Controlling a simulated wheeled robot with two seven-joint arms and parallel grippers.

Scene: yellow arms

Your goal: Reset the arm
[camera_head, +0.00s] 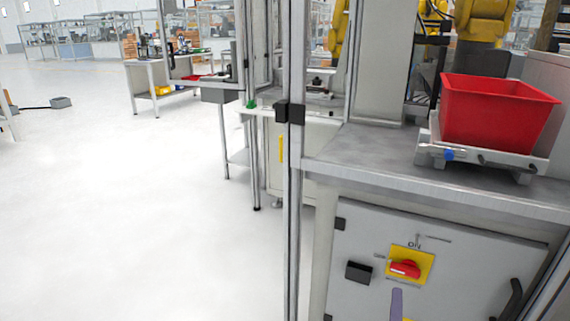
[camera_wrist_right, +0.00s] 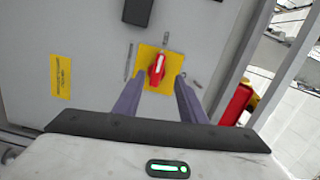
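My right gripper shows in the right wrist view (camera_wrist_right: 158,82) with its two purple-grey fingers spread apart and nothing held between them. Ahead of the fingertips is a red rotary switch (camera_wrist_right: 156,68) on a yellow plate (camera_wrist_right: 146,58), on a grey cabinet door. In the head view the switch (camera_head: 405,269) sits on the door, and one finger of my right gripper (camera_head: 397,293) rises just below it at the bottom edge. Whether the fingers touch the door cannot be told. My left gripper is not in view.
A red bin (camera_head: 497,113) stands on a metal fixture on the grey counter (camera_head: 380,160) above the cabinet. A black door handle (camera_head: 511,300) is at lower right. A metal post (camera_head: 292,200) stands left of the cabinet. The white floor (camera_head: 130,220) at left is clear.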

